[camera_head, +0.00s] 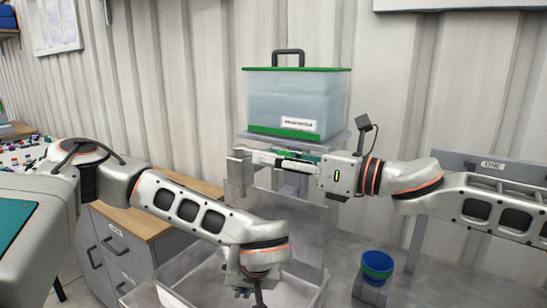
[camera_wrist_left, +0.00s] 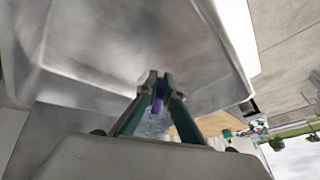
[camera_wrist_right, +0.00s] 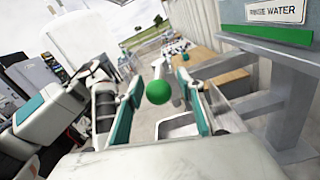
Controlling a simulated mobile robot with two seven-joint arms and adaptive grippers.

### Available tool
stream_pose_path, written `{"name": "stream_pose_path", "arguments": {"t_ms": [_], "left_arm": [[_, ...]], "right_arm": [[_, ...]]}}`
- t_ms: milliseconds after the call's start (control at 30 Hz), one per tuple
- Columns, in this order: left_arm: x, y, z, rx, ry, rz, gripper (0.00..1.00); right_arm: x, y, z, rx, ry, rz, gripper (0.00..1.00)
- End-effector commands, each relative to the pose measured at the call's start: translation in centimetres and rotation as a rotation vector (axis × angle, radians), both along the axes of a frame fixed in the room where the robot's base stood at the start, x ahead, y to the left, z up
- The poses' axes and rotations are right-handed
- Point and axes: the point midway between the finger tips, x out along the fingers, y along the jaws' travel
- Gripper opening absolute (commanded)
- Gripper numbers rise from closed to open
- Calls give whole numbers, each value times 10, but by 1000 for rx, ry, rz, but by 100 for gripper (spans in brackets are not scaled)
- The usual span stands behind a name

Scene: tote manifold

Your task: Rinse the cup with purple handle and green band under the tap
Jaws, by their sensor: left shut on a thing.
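My left gripper (camera_head: 258,292) is low over the grey metal basin (camera_head: 190,275). In the left wrist view its fingertips (camera_wrist_left: 160,92) are shut on a purple handle (camera_wrist_left: 158,100). The cup body and any green band are mostly hidden behind the fingers. My right gripper (camera_head: 268,158) is just below the water tote, at the tap area. In the right wrist view its fingers (camera_wrist_right: 160,98) are apart, with a green ball-shaped knob (camera_wrist_right: 158,92) seen between them. I cannot tell whether they touch it. The tap spout is not clear.
The clear tote (camera_head: 297,100), with green lid and rinse water label, stands on a metal shelf above the basin. A blue cup with a green band (camera_head: 377,266) stands on the right. A wood-topped drawer cabinet (camera_head: 135,228) is on the left.

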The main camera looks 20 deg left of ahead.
Motion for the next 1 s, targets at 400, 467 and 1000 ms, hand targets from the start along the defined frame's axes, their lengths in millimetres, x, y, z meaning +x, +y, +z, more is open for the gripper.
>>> {"name": "stream_pose_path", "arguments": {"t_ms": [400,467,1000], "left_arm": [[0,0,0,0,0,0,0],[0,0,0,0,0,0,0],[0,0,0,0,0,0,0]], "right_arm": [[-7,-76,0,1,1,-5,38],[-9,-86,0,1,1,-5,38],[-13,-115,0,1,1,-3,38]]}}
